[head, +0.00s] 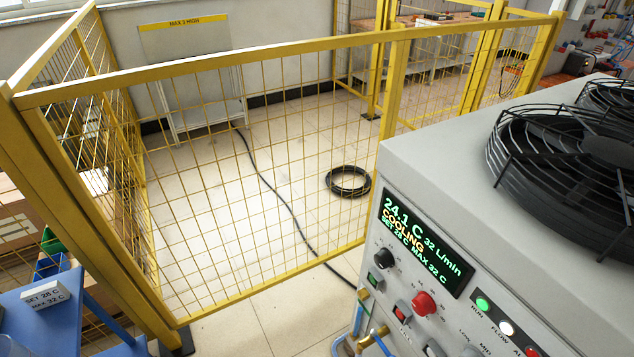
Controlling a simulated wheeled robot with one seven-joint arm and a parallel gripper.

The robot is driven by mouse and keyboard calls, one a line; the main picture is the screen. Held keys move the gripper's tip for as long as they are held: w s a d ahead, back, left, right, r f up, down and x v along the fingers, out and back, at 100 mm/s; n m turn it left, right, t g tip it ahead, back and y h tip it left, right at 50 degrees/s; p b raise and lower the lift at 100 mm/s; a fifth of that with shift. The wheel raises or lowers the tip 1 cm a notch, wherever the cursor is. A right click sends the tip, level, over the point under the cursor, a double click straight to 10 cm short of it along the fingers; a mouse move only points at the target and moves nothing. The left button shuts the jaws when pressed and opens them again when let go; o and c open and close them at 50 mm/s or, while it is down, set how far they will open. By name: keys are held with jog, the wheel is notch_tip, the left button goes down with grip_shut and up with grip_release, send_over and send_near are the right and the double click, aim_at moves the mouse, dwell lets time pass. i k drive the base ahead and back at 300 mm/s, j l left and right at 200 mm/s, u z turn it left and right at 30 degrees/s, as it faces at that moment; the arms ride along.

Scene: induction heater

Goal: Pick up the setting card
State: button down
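The setting card (45,295) is a small white block-like card at the lower left of the head view. Its print reads "SET 28 C" and "MAX 32 C". It rests on a blue surface (25,322), tilted in the picture, and nothing covers its face. My gripper is not in view.
A yellow mesh fence (250,75) crosses the view behind the card. A grey cooling unit (455,150) with fans on top and a lit display (425,240) fills the right. A black hose coil (348,181) lies on the tiled floor. Bare floor shows between card and unit.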

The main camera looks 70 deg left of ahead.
aim_at(49, 295)
jog(key=u, duration=3.35)
jog(key=j, duration=0.55)
jog(key=i+j, duration=0.1)
jog(key=j, duration=0.4)
